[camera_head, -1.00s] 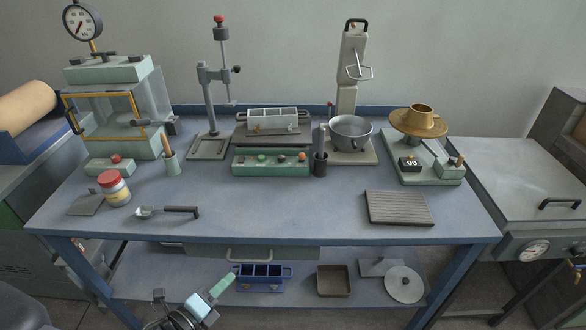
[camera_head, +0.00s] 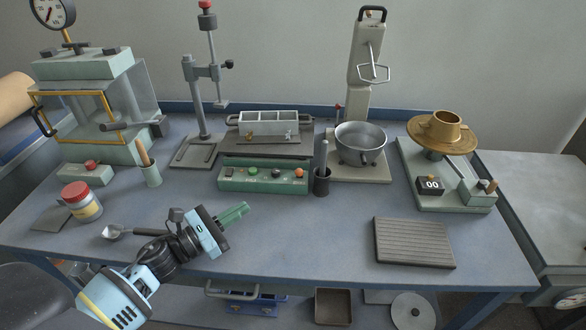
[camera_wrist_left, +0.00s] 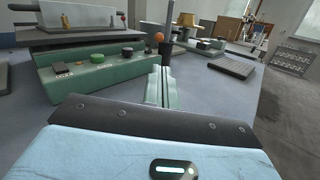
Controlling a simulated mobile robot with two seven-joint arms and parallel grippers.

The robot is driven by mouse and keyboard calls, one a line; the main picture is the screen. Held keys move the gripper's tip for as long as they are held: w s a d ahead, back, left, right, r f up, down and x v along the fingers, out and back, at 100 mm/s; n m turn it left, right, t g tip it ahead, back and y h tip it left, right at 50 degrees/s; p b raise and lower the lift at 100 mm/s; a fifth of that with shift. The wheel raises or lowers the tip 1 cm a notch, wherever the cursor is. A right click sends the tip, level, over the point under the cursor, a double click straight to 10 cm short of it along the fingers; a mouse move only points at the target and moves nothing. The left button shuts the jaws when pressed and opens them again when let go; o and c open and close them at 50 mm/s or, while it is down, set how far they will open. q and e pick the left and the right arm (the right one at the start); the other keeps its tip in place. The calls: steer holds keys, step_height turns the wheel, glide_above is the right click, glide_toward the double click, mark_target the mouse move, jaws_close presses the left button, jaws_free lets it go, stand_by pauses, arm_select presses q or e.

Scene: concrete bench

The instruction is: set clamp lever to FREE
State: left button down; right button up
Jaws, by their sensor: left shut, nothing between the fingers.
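My left gripper (camera_head: 235,212) has its green fingers together with nothing between them. It is above the front of the bench, in front of the green control box (camera_head: 262,178). In the left wrist view, the fingers (camera_wrist_left: 161,88) point forward past the box's right end. The box carries a green knob, a dark knob and an orange ball (camera_head: 298,174), which also shows in the wrist view (camera_wrist_left: 159,37). A small red-tipped lever (camera_head: 338,108) stands left of the mixer. I cannot tell which part is the clamp lever, and no FREE mark is readable. My right gripper is not in view.
A three-part mould (camera_head: 268,123) stands behind the box, and a dark cup (camera_head: 322,182) with an upright rod stands beside it. A scoop (camera_head: 115,232) lies left of my gripper. A ribbed mat (camera_head: 414,243) lies at right. Bare bench lies between gripper and mat.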

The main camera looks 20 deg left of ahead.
mark_target(299, 173)
arm_select(q)
steer(key=shift+w, duration=0.3)
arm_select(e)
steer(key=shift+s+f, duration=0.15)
arm_select(q)
steer(key=shift+s, duration=0.2)
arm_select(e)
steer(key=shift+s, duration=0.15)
arm_select(q)
steer(key=shift+w, duration=0.1)
